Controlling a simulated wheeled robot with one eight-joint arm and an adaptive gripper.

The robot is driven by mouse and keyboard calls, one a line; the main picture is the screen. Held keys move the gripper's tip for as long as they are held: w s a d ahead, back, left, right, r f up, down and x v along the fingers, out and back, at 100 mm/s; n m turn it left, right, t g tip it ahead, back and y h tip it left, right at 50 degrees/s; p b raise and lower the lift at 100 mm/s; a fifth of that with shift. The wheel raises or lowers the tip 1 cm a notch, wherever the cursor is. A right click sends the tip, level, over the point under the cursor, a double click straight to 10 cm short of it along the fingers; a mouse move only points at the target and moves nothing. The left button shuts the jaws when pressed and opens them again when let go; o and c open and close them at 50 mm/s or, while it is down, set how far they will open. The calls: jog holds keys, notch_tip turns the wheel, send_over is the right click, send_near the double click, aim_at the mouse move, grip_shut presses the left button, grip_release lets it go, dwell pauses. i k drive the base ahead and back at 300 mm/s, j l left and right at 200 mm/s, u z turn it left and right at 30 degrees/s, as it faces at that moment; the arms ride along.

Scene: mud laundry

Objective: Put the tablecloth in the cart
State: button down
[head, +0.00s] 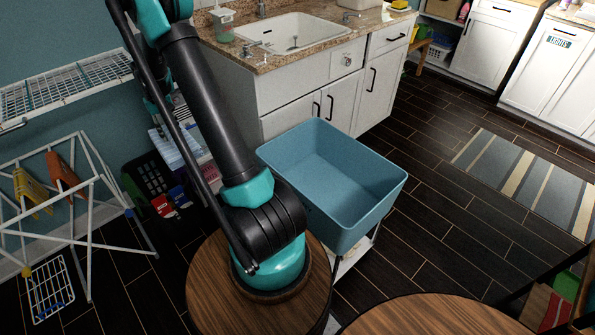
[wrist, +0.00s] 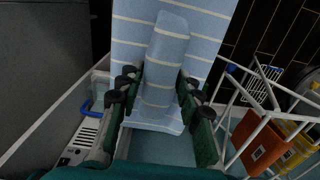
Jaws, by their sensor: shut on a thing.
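The tablecloth (wrist: 205,28) is light blue with thin white stripes. In the wrist view, a narrow fold of it stands between the green fingers of my gripper (wrist: 157,88), and a wider flat part spreads behind. My gripper is shut on this fold. The cart (head: 352,224) stands right of centre in the head view, with a blue open-topped bin whose visible inside is empty. The cloth's far end is cut off in the wrist view.
A white drying rack (head: 92,190) with orange and yellow cloths stands at the left, below a wire shelf (head: 65,85). A sink counter (head: 262,62) stands behind the cart. Dark floor lies open to the cart's right, before a striped rug (head: 530,178).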

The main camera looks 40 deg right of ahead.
aim_at(325, 196)
jog(key=j+z, duration=1.2)
jog(key=z, duration=0.15)
jog(key=j+z, duration=0.8)
jog(key=j, duration=0.15)
jog(key=j+z, duration=0.4)
jog(key=k+j+z, duration=0.35)
jog(key=j, duration=0.15)
jog(key=i, duration=0.1)
